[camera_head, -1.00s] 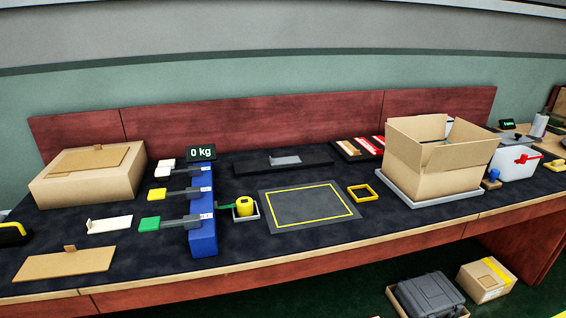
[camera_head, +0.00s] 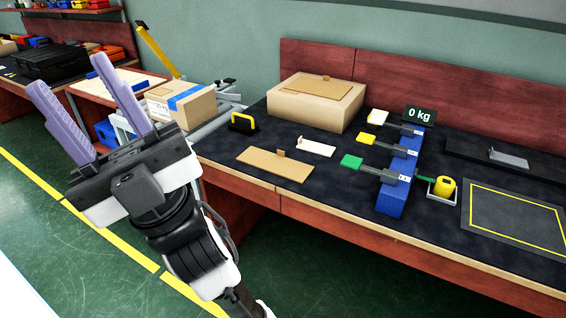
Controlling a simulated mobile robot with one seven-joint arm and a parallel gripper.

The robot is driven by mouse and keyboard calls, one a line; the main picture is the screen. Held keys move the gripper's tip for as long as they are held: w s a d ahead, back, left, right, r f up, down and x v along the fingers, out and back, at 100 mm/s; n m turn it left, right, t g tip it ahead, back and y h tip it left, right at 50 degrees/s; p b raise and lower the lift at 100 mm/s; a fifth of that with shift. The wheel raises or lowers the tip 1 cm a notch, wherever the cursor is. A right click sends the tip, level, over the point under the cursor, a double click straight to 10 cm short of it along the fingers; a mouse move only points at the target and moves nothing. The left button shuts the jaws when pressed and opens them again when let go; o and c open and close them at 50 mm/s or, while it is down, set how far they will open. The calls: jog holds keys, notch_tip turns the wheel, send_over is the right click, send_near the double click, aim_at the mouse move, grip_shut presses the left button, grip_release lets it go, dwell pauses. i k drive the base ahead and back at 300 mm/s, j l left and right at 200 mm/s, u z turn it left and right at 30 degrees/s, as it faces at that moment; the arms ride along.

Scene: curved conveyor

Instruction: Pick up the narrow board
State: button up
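Two thin boards with small upright tabs lie on the dark mat: a wider tan board (camera_head: 275,165) near the front edge, and a smaller, narrower white board (camera_head: 315,148) just behind and right of it. A third board (camera_head: 316,87), tan with a tab, lies on top of the big cardboard box (camera_head: 315,106). I cannot tell for sure which is meant by narrow board; the white one looks narrowest. My gripper (camera_head: 70,74), with purple fingers spread apart, is open and empty. It is in the left of the view, well left of the boards.
A blue stand (camera_head: 391,197) with coloured tabs and a "0 kg" display (camera_head: 419,115) stands right of the boards. A black-and-yellow handled tool (camera_head: 243,124) lies left of them. A taped carton (camera_head: 181,104) sits on a conveyor behind my gripper. Green floor is free in front.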

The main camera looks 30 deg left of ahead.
aim_at(278, 164)
jog(key=i+j+u, duration=0.6)
jog(key=u, duration=0.15)
jog(key=i+u, duration=0.4)
jog(key=i+j, duration=0.05)
